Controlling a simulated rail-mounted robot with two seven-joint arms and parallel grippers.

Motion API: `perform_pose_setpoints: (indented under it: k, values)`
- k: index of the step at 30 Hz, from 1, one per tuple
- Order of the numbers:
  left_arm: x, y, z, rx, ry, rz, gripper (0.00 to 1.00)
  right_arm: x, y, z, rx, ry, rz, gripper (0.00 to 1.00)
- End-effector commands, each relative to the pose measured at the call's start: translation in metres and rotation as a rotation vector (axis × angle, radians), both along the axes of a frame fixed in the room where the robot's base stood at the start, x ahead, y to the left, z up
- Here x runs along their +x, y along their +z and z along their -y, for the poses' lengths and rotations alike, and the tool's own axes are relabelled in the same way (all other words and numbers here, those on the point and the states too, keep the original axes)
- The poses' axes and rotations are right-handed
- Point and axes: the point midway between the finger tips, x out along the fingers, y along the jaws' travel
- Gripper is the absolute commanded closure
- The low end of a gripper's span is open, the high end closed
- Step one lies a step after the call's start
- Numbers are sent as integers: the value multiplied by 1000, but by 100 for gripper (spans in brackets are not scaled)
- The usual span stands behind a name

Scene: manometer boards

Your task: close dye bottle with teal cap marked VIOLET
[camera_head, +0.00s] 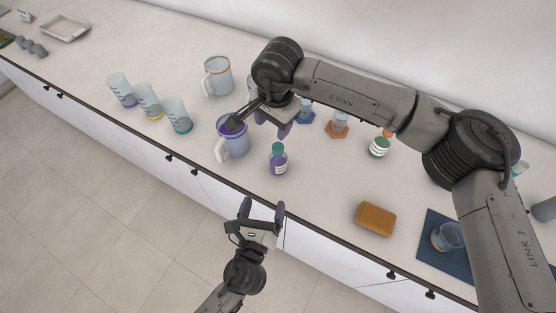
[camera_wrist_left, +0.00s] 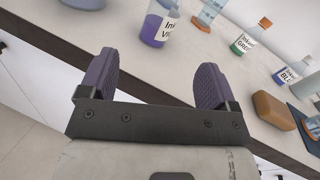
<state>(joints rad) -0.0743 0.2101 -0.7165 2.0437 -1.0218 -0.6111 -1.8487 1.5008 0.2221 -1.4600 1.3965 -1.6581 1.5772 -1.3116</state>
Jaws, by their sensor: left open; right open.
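The dye bottle (camera_head: 279,165) with violet liquid stands upright on the counter in the head view. A teal cap (camera_head: 278,148) shows at its top; I cannot tell how tightly it sits. In the left wrist view the bottle (camera_wrist_left: 154,30) shows a label partly reading "Ink VIO", with its top cut off by the frame. My left gripper (camera_head: 263,207) is open and empty in front of the counter edge, short of the bottle. Its fingers also show in the left wrist view (camera_wrist_left: 155,72).
The mug (camera_head: 235,147) stands left of the bottle. Several beakers (camera_head: 150,101) stand farther left, and an orange-rimmed jug (camera_head: 218,76) behind. A green-labelled bottle (camera_head: 379,147) and an orange sponge (camera_head: 375,218) are to the right. My right arm spans above the counter.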

Motion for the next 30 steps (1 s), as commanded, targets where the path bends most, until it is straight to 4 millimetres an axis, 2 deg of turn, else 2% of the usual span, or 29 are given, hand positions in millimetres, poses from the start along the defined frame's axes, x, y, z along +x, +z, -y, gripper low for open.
perform_pose_setpoints:
  k: [3, 9, 23, 26, 30]
  values:
    - [-1, 2, 3, 109, -19, 36, 17, -5, 0, 11, -67, 81, -27, 45]
    - [-1, 2, 3, 208, -22, 59, 17, -6, 0, 11, -73, 154, -27, 45]
    - [0, 2, 3, 227, -20, 63, 17, -5, 0, 11, -71, 166, -27, 45]
    - [5, 2, 4, 226, -20, 64, 17, -5, 0, 11, -71, 166, -27, 45]
    - [21, 2, 8, 226, -20, 65, 17, -5, 0, 11, -71, 166, -27, 45]
